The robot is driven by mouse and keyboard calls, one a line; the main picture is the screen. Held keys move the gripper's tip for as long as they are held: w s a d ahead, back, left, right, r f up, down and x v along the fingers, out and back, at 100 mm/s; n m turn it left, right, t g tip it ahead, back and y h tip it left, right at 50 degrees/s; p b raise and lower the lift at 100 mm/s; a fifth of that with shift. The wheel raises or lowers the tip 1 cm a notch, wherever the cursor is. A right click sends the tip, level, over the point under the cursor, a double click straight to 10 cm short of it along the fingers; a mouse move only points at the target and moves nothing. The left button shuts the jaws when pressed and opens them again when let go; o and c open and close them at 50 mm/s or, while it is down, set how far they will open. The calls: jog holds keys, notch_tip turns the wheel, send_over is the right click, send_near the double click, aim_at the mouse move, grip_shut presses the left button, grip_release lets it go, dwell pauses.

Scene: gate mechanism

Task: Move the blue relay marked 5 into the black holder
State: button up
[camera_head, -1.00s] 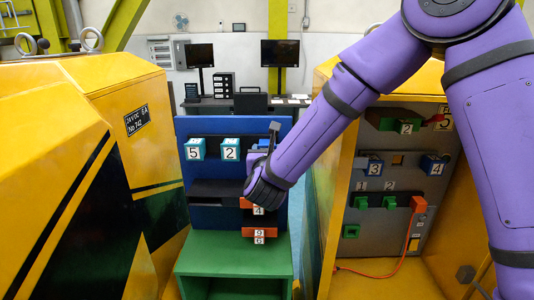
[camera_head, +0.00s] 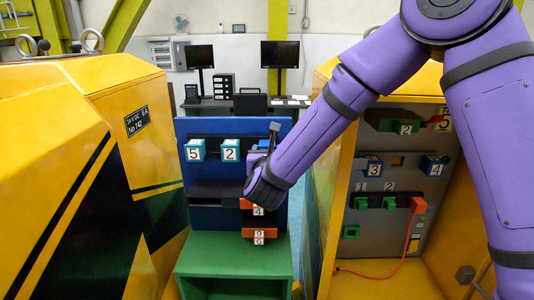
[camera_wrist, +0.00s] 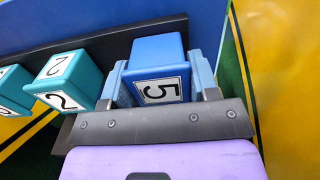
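The blue relay marked 5 (camera_wrist: 158,70) sits at a black shelf on the blue panel in the wrist view, between the two fingers of my gripper (camera_wrist: 162,82). The fingers stand close along both its sides. I cannot tell whether they press on it. In the head view my gripper (camera_head: 266,150) is at the right of the top row and hides most of this relay. In the right cabinet, a dark strip (camera_head: 397,160) runs between blue relays marked 3 (camera_head: 374,169) and 4 (camera_head: 434,166). I cannot tell whether it is the black holder.
The yellow cabinet (camera_head: 328,180) stands right, with green parts and an orange cable (camera_head: 395,265). A yellow housing (camera_head: 80,200) fills the left.

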jog(key=o, duration=0.6)
jog(key=shift+w, duration=0.25)
jog(key=shift+s, duration=0.1)
jog(key=s, duration=1)
jog(key=shift+s+a, duration=0.15)
jog(key=shift+s, duration=0.2)
